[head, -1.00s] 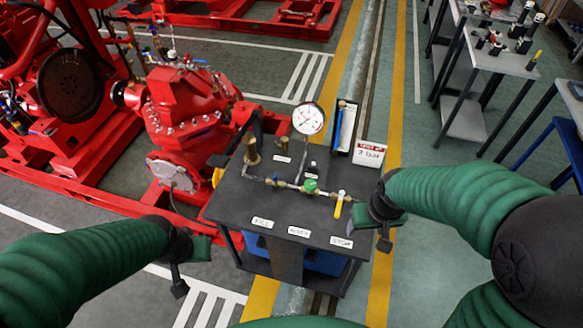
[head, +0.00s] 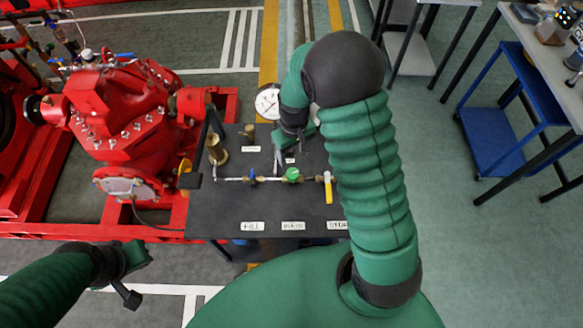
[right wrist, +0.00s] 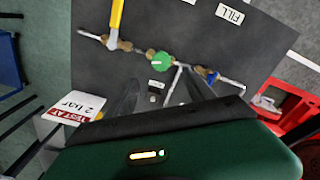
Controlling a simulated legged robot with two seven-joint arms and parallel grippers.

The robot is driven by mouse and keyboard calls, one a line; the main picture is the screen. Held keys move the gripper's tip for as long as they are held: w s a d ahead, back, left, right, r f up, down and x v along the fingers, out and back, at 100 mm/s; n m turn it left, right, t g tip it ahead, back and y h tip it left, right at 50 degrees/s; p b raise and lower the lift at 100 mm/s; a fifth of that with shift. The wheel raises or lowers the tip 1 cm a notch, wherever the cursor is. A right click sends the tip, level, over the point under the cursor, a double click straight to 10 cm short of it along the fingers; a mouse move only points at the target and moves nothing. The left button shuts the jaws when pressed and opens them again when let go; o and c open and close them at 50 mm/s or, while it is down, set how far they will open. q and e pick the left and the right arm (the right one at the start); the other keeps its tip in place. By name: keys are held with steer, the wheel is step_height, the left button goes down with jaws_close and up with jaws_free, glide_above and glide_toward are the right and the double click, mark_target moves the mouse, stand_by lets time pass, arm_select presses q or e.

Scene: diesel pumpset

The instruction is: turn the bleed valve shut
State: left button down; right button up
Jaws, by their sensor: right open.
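The bleed valve, with a round green knob (head: 292,175), sits mid-pipe on the dark bench top (head: 240,205), in line with the label reading BLEED (head: 293,226). The knob also shows in the right wrist view (right wrist: 163,62), just beyond my fingers. My right gripper (head: 284,155) is open and empty, behind the knob on its gauge side. In the right wrist view my right gripper (right wrist: 163,92) has its two dark fingers apart, with a small white label and thin pipe between them. The knob seems clear of both fingers. My left gripper (head: 132,277) hangs left of the bench; its opening is unclear.
A blue-handled valve (head: 253,180) is left of the knob and a yellow lever (head: 328,190) right. The pressure gauge (head: 268,104) and brass fittings (head: 217,155) stand behind. Red pump (head: 120,110) is left.

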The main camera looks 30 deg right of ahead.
mark_target(292, 172)
steer(key=f, duration=0.9)
steer(key=shift+w+a+f+p, duration=0.2)
steer(key=shift+w+f+p, duration=0.1)
steer(key=shift+f, duration=0.1)
steer(key=shift+s+d+f, duration=0.15)
steer(key=shift+d+f, duration=0.15)
steer(key=shift+f, duration=0.2)
steer(key=shift+a, duration=0.3)
steer(key=c, duration=0.6)
steer(key=shift+d, duration=0.1)
jaws_close()
